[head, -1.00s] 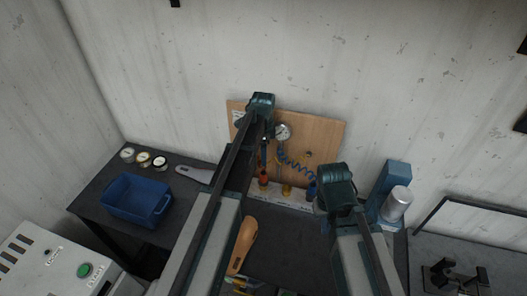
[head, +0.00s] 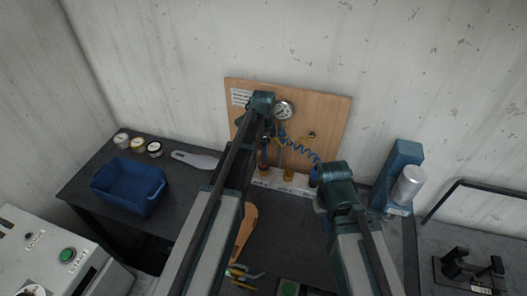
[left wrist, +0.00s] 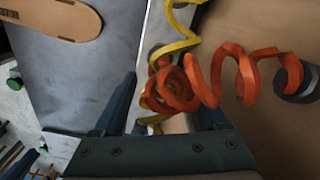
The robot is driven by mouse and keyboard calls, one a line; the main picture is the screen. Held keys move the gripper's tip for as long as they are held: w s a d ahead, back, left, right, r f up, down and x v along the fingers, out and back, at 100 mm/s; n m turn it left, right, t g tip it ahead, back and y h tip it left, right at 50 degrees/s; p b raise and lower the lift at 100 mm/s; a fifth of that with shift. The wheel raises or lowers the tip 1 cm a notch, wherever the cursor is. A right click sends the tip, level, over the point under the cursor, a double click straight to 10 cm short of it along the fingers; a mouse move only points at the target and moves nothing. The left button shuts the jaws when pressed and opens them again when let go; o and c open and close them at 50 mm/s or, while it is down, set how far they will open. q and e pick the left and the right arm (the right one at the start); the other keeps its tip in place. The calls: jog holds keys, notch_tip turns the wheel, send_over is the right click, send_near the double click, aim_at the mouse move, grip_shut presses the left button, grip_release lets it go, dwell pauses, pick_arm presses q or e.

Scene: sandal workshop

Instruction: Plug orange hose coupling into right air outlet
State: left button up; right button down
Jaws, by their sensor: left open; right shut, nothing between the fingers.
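A wooden board (head: 327,112) with a gauge (head: 284,110) and a blue coiled hose (head: 301,150) stands at the back of the bench. A brassy fitting (head: 311,136), which may be the right air outlet, sits right of the gauge. In the left wrist view, the orange coiled hose (left wrist: 205,85) runs from a dark round mount (left wrist: 290,78) to between my left gripper's fingers (left wrist: 167,112). That gripper, also in the head view (head: 264,148), is open; its fingertips are partly hidden. I cannot make out the orange coupling clearly. My right gripper (head: 323,203) is shut and empty, low at right.
A yellow hose (left wrist: 178,45) runs beside the orange one. A pale labelled strip (head: 285,183) lies below the board. A blue machine (head: 397,172) stands right. An orange-brown sole (head: 245,232) lies in front.

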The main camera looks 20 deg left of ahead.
pick_arm(q)
jog(key=shift+f+b, duration=1.55)
jog(key=shift+f, duration=0.35)
jog(key=shift+c, duration=0.2)
jog(key=c, duration=1.1)
notch_tip(320, 180, up, 13)
jog(key=p, duration=1.3)
jog(key=shift+r, duration=0.1)
grip_shut()
